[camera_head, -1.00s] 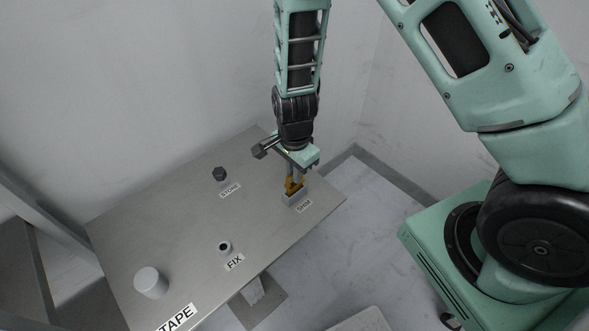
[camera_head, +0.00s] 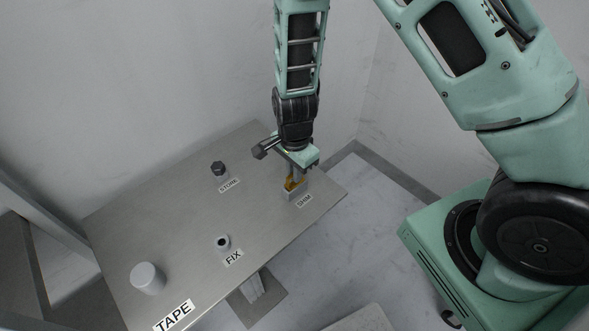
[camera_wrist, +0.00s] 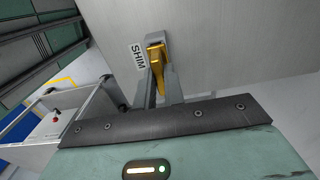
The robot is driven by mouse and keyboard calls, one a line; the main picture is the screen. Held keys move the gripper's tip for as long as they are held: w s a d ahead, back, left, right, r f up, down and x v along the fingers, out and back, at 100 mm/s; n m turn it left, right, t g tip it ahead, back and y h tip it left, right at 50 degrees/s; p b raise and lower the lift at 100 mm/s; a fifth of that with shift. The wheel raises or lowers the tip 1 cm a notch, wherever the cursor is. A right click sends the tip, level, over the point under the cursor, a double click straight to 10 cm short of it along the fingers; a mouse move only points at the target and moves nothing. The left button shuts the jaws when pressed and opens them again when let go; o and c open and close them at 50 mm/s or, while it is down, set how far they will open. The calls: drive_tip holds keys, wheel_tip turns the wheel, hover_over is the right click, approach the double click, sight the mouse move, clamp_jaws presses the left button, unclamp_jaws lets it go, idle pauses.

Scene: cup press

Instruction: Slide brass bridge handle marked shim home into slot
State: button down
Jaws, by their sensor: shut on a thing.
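The brass bridge handle (camera_head: 291,184) is held by my gripper (camera_head: 293,176) at the right end of the metal table, by the label SHIM (camera_head: 304,201). It stands over a small grey slot block (camera_head: 297,193) on the table top. In the wrist view the brass handle (camera_wrist: 156,66) sits between my two fingers (camera_wrist: 160,86), which are shut on it, and the grey block (camera_wrist: 154,42) lies just beyond it. Its lower part is hidden by the block and fingers, so I cannot tell how deep it sits.
The grey metal table (camera_head: 180,220) also carries a dark hex knob (camera_head: 218,168) by STORE, a ringed post (camera_head: 223,242) by FIX and a pale cylinder (camera_head: 148,278) by TAPE. Walls stand close behind the table. The table's middle is clear.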

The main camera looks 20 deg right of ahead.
drive_tip(key=shift+f, duration=0.15)
drive_tip(key=c, duration=1.4)
unclamp_jaws()
wheel_tip(320, 180, up, 18)
drive_tip(key=shift+f, duration=0.25)
drive_tip(key=s+a+r+n+b, duration=0.1)
drive_tip(key=s+a+n+b, duration=0.1)
drive_tip(key=s+n, duration=0.8)
drive_tip(key=s+a+r+n+b, duration=0.1)
drive_tip(key=s+a+n, duration=0.3)
drive_tip(key=s+n, duration=0.6)
drive_tip(key=shift+a+r+n+y+b, duration=0.15)
drive_tip(key=shift+r+n+y+b, duration=0.2)
drive_tip(key=shift+n+b, duration=0.55)
